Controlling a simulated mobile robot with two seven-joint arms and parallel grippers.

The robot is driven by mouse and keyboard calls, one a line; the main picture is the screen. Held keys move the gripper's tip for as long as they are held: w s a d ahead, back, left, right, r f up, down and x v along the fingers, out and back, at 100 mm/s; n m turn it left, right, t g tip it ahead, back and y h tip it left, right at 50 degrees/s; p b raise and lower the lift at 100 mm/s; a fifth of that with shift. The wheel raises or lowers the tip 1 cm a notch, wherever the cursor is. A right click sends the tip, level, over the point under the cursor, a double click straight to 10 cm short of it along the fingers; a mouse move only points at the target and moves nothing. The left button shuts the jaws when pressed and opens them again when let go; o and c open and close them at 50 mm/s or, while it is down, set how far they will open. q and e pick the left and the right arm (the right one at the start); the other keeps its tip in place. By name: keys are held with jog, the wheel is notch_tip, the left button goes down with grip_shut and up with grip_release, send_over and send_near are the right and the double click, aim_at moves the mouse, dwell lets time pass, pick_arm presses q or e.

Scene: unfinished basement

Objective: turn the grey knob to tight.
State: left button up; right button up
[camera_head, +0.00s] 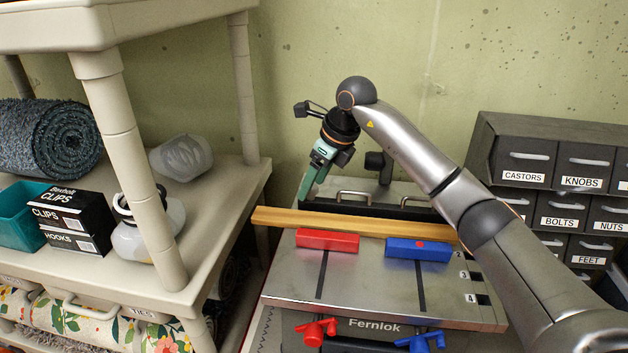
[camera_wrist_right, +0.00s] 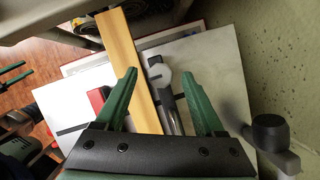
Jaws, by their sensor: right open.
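The dark grey knob (camera_head: 378,160) stands upright at the back of the metal bench, near the wall. In the right wrist view a round dark knob on a grey arm (camera_wrist_right: 270,133) shows at the lower right, outside the fingers. My right gripper (camera_head: 309,190) points down over the bench's back left corner, left of the knob and apart from it. Its green fingers (camera_wrist_right: 160,74) are open; a metal handle shows between them, and I see nothing gripped. Green bars at the left edge of the wrist view may be my left gripper, but this is unclear.
A wooden board (camera_head: 350,222) lies across the bench behind a red block (camera_head: 328,240) and a blue block (camera_head: 418,249). Red and blue cranks are at the front. Shelves (camera_head: 232,180) stand left, and labelled drawers (camera_head: 560,222) right. My right arm crosses above the bench.

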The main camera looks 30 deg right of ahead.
jog(key=shift+f, duration=0.1)
jog(key=shift+c, duration=0.4)
grip_shut()
